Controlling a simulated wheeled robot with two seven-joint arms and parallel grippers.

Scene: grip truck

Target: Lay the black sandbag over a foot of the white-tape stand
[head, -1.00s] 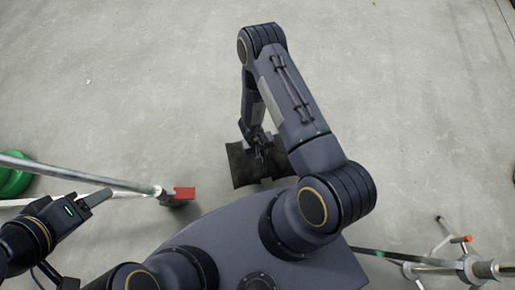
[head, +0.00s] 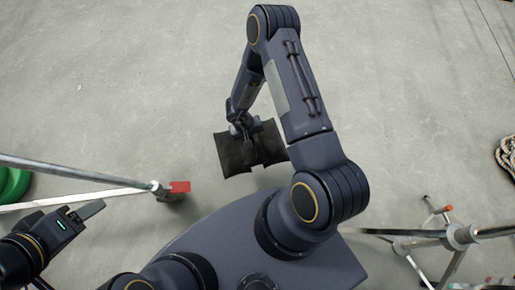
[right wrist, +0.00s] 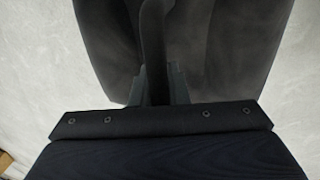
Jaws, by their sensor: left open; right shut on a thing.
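The black sandbag (head: 228,157) hangs spread out from my right gripper (head: 246,128), above bare floor ahead of my base. In the right wrist view the bag (right wrist: 225,50) fills the upper part, with its strap (right wrist: 152,45) between the shut fingers (right wrist: 156,85). My left gripper (head: 86,212) is open and empty at the lower left, below the left stand. That stand (head: 80,173) has a silver tube, a pale leg and a red end piece (head: 180,187). Another stand (head: 460,236) with spread legs is at the lower right. I cannot tell which one carries white tape.
A green round object (head: 13,187) lies at the left edge. A coiled rope (head: 507,155) lies at the right edge.

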